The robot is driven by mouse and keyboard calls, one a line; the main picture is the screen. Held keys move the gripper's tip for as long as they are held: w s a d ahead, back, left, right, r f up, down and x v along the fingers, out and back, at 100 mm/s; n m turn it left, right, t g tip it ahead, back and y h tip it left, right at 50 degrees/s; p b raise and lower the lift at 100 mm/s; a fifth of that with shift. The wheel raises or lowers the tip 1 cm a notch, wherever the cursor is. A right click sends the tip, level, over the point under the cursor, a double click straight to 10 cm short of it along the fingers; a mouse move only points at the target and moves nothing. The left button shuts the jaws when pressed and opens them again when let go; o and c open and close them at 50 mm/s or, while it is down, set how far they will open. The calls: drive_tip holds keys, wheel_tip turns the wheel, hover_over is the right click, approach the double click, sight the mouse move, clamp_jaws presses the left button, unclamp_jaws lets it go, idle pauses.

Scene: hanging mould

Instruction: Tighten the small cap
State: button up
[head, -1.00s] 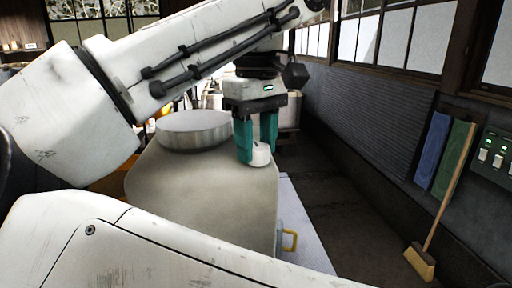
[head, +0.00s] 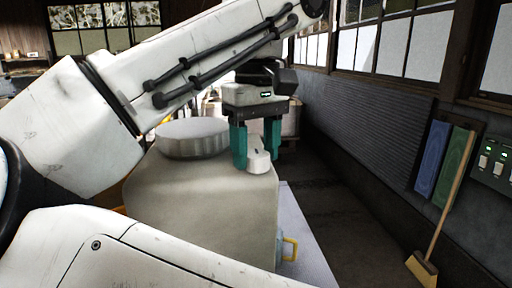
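A small white cap (head: 259,161) sits on the right shoulder of a large beige vessel (head: 195,205) with rounded sides. A dark mark shows on the cap's upper part. My gripper (head: 256,152) points straight down over the cap, with one teal finger to the left of it and the other to the right and partly behind it. The fingertips are down at the cap's height. The view is too small to show whether the fingers press on the cap or stand just clear of it.
A wide round lid (head: 193,138) rises from the vessel's top, left of my gripper. A yellow handle (head: 290,248) sticks out at the vessel's lower right. A broom (head: 424,268) leans on the right wall near a switch panel (head: 492,162). The floor between is clear.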

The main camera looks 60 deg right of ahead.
sight(256, 153)
drive_tip(key=shift+o, duration=1.3)
wheel_tip(256, 153, up, 11)
drive_tip(key=shift+f+p, duration=0.15)
drive_tip(key=shift+p, duration=0.3)
